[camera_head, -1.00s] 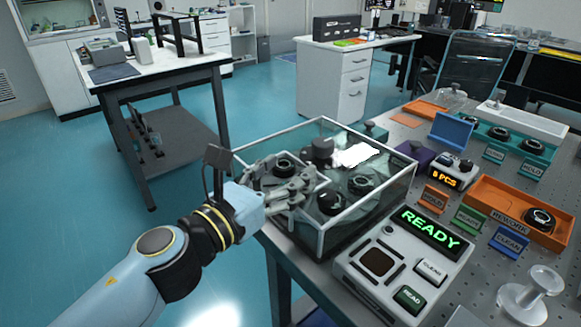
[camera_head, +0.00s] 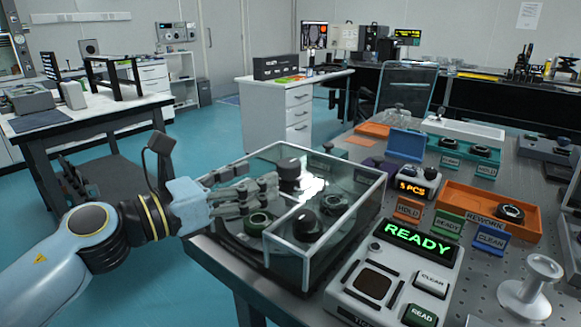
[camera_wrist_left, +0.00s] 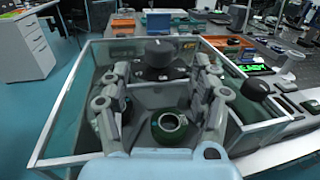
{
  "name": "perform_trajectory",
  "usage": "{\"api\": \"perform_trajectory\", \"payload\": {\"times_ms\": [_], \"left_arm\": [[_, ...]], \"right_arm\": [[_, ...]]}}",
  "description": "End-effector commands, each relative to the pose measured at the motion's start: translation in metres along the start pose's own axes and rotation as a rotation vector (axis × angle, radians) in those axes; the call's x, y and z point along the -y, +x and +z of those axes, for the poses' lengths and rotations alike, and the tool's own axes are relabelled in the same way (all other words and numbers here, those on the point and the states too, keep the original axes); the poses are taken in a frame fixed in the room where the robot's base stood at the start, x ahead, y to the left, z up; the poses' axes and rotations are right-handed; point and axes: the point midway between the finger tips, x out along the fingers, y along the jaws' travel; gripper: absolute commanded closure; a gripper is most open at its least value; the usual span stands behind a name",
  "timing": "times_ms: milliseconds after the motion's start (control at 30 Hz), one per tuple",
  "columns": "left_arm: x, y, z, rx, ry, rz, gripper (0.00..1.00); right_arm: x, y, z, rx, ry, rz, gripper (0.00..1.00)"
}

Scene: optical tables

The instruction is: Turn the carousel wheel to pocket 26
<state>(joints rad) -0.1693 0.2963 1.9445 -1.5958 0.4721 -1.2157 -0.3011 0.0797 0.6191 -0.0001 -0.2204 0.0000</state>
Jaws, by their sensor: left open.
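A glass-walled case (camera_head: 283,262) with a pale rim holds the carousel wheel. Inside are dark round knobs (camera_head: 288,168) and ring-shaped parts; one green-edged ring (camera_head: 258,222) sits near the left side. Pocket numbers are not legible. My left gripper (camera_head: 268,190) is open over the left part of the case, its fingers pointing in across it. In the left wrist view its fingers (camera_wrist_left: 158,75) are spread, with the green ring (camera_wrist_left: 168,128) between and below them and a black knob (camera_wrist_left: 158,52) beyond. Contact with the wheel cannot be told. My right gripper is not in view.
A control box (camera_head: 385,290) with a green READY display (camera_head: 417,240) stands right of the case. Beyond it are coloured labels, an orange tray (camera_head: 470,203) and a teal tray (camera_head: 465,160). A white spool-like stand (camera_head: 528,290) is at the near right.

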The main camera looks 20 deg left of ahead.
Motion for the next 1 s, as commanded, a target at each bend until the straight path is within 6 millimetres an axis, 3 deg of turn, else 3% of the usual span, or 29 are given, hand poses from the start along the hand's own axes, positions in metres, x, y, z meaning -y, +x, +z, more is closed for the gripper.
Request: {"api": "perform_trajectory", "payload": {"times_ms": [200, 400, 833, 1000], "left_arm": [[0.0, 0.046, 0.003, 0.004, -0.002, 0.002, 0.37], [0.0, 0.076, 0.001, 0.002, -0.001, 0.001, 0.37], [0.001, 0.086, 0.0, 0.0, 0.0, 0.0, 0.39], [0.0, 0.086, 0.0, 0.0, 0.0, 0.0, 0.61]], "right_arm": [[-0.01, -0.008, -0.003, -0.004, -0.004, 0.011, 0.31], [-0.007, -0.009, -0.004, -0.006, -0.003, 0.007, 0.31], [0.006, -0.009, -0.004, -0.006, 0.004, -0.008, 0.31], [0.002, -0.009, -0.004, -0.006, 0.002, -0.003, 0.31]]}}
